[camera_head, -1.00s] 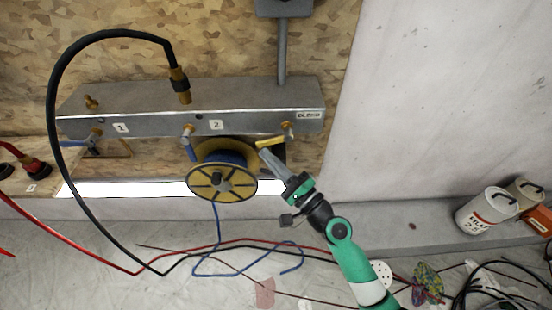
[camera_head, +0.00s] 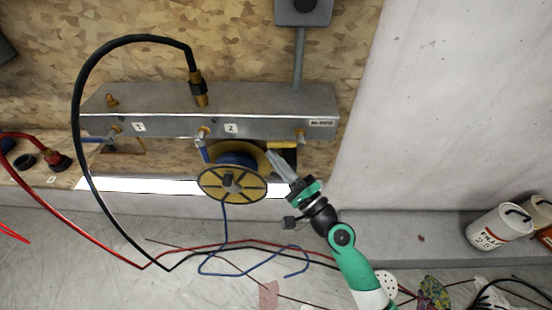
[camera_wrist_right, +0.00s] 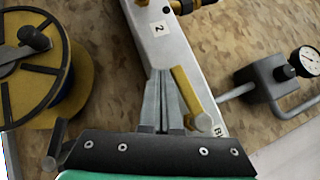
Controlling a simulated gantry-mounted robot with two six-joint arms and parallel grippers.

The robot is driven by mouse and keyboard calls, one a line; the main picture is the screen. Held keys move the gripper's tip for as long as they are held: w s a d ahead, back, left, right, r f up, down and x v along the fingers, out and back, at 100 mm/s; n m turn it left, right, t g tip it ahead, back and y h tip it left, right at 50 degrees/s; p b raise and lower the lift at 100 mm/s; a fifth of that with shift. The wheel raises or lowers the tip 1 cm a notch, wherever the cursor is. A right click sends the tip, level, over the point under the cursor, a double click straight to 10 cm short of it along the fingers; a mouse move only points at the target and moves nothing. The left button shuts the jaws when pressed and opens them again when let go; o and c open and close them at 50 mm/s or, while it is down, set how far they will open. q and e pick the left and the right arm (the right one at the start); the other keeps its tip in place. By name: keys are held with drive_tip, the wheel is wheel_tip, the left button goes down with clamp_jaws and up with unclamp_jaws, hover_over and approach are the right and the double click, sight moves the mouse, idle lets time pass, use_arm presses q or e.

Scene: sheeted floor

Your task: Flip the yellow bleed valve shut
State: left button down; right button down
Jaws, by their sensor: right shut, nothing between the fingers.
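The yellow bleed valve handle (camera_head: 282,145) is below the right end of the grey manifold (camera_head: 185,122), near a brass fitting (camera_head: 300,136) and the bleed label (camera_head: 322,122). It lies roughly along the manifold. In the right wrist view the yellow handle (camera_wrist_right: 187,92) is just right of my fingers. My right gripper (camera_head: 271,154) is shut and empty, its tips close to the handle's left end; I cannot tell if they touch. The fingertips also show in the right wrist view (camera_wrist_right: 160,74). My left gripper is not in view.
A yellow reel with blue hose (camera_head: 205,184) hangs just left of my right gripper. A black hose (camera_head: 80,130) arcs over the manifold's left part. A gauge (camera_wrist_right: 304,61) stands to the right in the wrist view. White cans (camera_head: 497,228) stand on the ledge at right.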

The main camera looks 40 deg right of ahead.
drive_tip(key=s+a+f+b, duration=0.4)
drive_tip(key=s+f+b, duration=0.2)
drive_tip(key=f, duration=0.5)
drive_tip(key=shift+b, duration=1.15)
drive_tip(key=shift+w, duration=0.1)
